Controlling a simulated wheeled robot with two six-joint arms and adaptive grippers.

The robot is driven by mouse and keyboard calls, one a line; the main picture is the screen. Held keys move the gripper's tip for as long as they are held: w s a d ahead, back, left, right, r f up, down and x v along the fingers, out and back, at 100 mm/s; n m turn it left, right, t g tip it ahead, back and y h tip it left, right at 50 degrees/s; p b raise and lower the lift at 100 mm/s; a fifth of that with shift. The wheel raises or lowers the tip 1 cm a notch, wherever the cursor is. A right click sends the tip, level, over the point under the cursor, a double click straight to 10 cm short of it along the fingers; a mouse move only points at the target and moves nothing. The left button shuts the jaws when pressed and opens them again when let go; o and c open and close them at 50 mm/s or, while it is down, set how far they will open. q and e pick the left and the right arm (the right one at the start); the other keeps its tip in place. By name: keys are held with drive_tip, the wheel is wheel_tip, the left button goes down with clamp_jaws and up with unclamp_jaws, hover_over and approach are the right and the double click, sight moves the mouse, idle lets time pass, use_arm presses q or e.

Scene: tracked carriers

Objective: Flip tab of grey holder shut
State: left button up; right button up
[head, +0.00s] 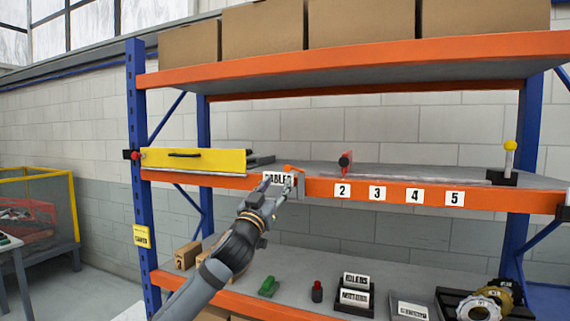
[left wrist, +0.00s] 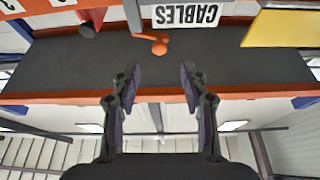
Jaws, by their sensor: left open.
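The grey holder (head: 322,187) sits on the front of the orange shelf beam, just right of the CABLES label (head: 278,178). An orange tab (head: 292,169) shows at its upper left, and in the left wrist view the orange tab (left wrist: 150,38) lies beside a narrow grey upright part of the holder (left wrist: 134,18). My left gripper (head: 281,188) is open and empty in front of the beam. It partly covers the CABLES label. In the left wrist view its fingers (left wrist: 160,80) are apart, with the tab beyond them. Contact does not show. My right gripper is not in view.
A yellow panel (head: 195,160) with a black handle is left on the shelf. Signs and parts fill the lower shelf (head: 250,297). Cardboard boxes (head: 262,32) stand above.

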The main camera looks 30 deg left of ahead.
sight(287, 169)
use_arm(q)
drive_tip(key=p+x, duration=0.4)
drive_tip(key=x, duration=0.3)
drive_tip(key=shift+s+d+r+p, duration=0.1)
drive_tip(key=shift+r+p, duration=0.1)
drive_tip(key=shift+p, duration=0.15)
drive_tip(key=shift+w, duration=0.5)
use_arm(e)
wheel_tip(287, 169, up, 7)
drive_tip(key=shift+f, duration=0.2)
use_arm(q)
drive_tip(key=shift+c, duration=0.2)
